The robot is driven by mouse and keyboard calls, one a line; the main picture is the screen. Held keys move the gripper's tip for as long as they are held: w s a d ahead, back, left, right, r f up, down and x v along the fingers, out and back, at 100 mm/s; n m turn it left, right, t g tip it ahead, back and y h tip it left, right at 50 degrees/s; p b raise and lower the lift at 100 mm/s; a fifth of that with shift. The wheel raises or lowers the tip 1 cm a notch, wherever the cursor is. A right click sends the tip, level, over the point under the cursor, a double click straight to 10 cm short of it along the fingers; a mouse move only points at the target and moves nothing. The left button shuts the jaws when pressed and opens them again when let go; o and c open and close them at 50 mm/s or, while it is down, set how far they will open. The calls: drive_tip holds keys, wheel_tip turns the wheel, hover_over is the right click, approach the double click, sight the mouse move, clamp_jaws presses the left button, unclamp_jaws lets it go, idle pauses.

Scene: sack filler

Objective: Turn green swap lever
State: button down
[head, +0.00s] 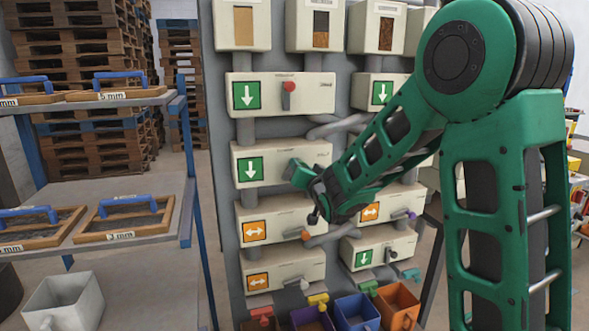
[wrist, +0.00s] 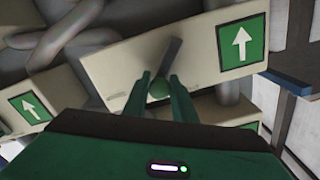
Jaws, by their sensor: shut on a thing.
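The green swap lever shows in the wrist view as a dark grey bar (wrist: 168,60) with a round green knob (wrist: 158,90) at its near end. It is mounted on a cream box (wrist: 200,55) with a green sign and white arrow. My gripper (wrist: 160,82) has one finger on each side of the knob and is shut on it. In the head view my gripper (head: 300,174) is at the second box of the left column (head: 276,152), whose green sign (head: 250,169) shows a down arrow. There the lever is hidden by my gripper.
Other boxes carry levers: a red one (head: 289,88) above, an orange one (head: 300,233) and a white one (head: 298,283) below, a purple one (head: 407,214) to the right. Grey pipes (head: 338,127) join the boxes. Coloured bins (head: 357,312) stand below. A shelf (head: 110,190) stands left.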

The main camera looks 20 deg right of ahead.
drive_tip(key=shift+d+f+m, duration=0.35)
drive_tip(key=shift+f+m, duration=0.25)
drive_tip(key=shift+m, duration=0.8)
drive_tip(key=shift+d+f+m, duration=0.4)
drive_tip(key=shift+f+m, duration=0.2)
drive_tip(key=shift+m, duration=0.8)
drive_tip(key=shift+d+f+m, duration=0.35)
drive_tip(key=shift+f+m, duration=0.25)
drive_tip(key=shift+m, duration=0.8)
drive_tip(key=c, duration=1.5)
unclamp_jaws()
drive_tip(key=shift+o, duration=0.2)
drive_tip(key=s, duration=1)
drive_tip(key=shift+s, duration=0.4)
